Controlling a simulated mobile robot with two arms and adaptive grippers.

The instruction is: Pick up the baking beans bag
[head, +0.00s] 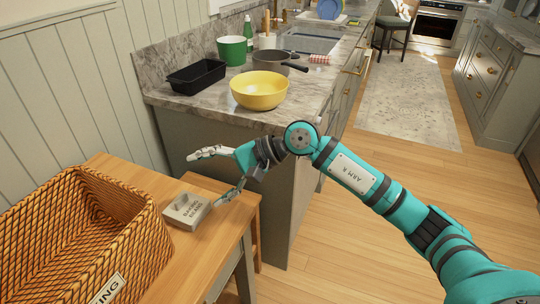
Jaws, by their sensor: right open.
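One finger is raised up and left beyond the bag, and the other points down close to the bag's right edge. I cannot tell whether that finger touches it. My left gripper is not in view.
A large rattan basket (135,215) with a label stands on the table's left, close to the bag. A marble counter (215,107) behind holds a yellow bowl (259,94), a black loaf tin (196,76), a green pot (232,50) and a pan (274,60). Open floor lies right.

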